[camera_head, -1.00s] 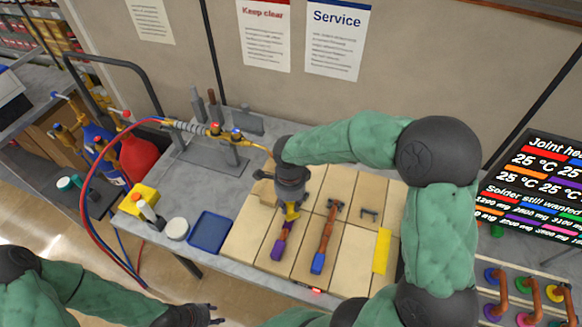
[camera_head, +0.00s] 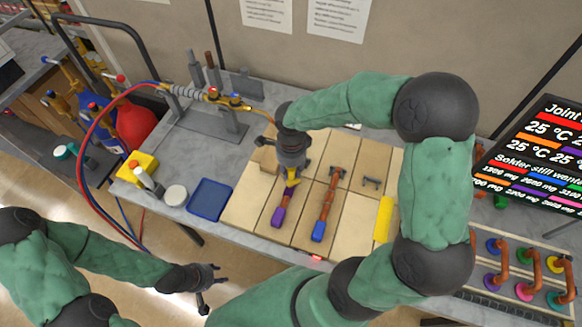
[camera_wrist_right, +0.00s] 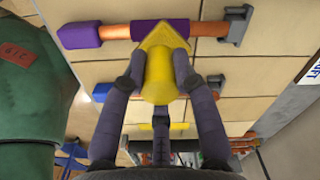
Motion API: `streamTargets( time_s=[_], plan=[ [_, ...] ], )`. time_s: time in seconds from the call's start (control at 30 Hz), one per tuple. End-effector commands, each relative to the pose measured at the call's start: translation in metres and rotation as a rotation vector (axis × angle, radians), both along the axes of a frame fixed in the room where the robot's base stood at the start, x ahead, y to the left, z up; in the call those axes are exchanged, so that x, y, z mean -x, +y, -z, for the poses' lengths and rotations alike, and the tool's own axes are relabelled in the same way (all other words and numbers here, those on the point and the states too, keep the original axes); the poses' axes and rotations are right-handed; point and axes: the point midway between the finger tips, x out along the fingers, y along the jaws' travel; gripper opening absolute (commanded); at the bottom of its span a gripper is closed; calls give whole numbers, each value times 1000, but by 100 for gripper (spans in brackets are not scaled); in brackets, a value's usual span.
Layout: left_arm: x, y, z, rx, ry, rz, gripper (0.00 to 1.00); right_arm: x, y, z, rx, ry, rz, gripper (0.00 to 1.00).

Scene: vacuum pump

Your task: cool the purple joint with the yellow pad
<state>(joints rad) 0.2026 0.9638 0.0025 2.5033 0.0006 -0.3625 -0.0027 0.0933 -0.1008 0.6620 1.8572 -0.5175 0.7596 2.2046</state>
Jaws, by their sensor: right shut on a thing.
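My right gripper (camera_head: 291,176) points down over the tiled bench and is shut on a yellow pad (camera_wrist_right: 160,72). The pad also shows below the gripper in the head view (camera_head: 291,186). My left gripper (camera_head: 211,285) is open and empty, off the bench's front edge.
A second pipe with a blue end (camera_head: 319,229) lies to the right, then a yellow strip (camera_head: 384,219). A torch on a stand (camera_head: 215,115), a blue tray (camera_head: 210,199) and a yellow block (camera_head: 139,163) are to the left. A pipe rack (camera_head: 525,270) is at right.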

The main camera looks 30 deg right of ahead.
Motion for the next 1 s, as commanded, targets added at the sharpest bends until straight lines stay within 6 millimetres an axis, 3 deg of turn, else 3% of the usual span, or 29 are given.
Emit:
streamTargets(
  time_s=[0.47,1.0],
  plan=[
    [0,0,25,0,0,0,40,0,0,32,0,-1,-1,0],
    [0,0,28,0,0,0,40,0,0,34,0,-1,-1,0]
  ],
)
